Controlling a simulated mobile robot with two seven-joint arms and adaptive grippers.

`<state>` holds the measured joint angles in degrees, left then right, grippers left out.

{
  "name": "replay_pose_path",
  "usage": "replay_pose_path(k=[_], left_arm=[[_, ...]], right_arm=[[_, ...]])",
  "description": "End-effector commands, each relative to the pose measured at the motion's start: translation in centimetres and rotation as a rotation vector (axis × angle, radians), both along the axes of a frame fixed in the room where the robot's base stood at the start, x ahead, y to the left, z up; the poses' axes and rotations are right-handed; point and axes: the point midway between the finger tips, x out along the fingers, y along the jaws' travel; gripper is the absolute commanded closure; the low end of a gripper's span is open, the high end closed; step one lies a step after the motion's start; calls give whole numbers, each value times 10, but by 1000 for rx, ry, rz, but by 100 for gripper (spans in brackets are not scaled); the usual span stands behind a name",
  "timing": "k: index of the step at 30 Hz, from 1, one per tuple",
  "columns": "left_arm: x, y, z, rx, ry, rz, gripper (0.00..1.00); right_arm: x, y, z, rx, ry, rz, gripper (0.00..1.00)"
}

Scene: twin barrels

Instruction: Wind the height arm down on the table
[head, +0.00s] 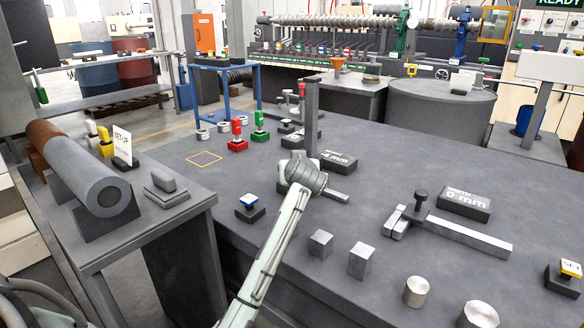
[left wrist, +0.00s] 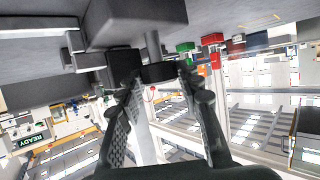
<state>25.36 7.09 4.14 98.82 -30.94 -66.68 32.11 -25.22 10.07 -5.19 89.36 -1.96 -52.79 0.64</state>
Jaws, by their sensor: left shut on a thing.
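A tall dark upright post (head: 312,115) stands on the grey table (head: 385,290). A short metal bar (head: 342,194) sticks out to the right at its foot. A dark readout block (head: 340,161) behind it ends in "mm"; its digit looks like 4. My left gripper (head: 305,168) is at the foot of the post, pointing away from me, and hides the parts there. In the left wrist view its two fingers (left wrist: 160,76) are shut on a black knob (left wrist: 158,72) on a grey stem, below a large grey block (left wrist: 135,22). My right gripper is out of view.
A similar sliding gauge (head: 465,233) with a black knob lies to the right, beside a "0 mm" block (head: 466,204). Grey blocks (head: 362,260) and metal cylinders (head: 416,291) stand along the front.

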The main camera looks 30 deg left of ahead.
Motion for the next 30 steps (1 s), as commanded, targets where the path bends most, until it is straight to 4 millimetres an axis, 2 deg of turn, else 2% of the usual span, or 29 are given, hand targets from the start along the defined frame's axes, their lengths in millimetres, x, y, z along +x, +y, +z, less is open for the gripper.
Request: replay_pose_path(k=[4, 20, 21, 25, 30], left_arm=[[1, -2, -1, -2, 3, 43, 94], [1, -1, -1, -1, 2, 69, 94], [1, -1, -1, -1, 2, 69, 61], [1, -1, -1, 0, 2, 69, 45], [1, -1, -1, 0, 2, 69, 43]], right_arm=[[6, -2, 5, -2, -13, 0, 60], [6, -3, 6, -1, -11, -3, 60], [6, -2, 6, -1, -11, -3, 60], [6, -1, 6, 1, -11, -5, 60], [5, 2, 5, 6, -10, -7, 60]])
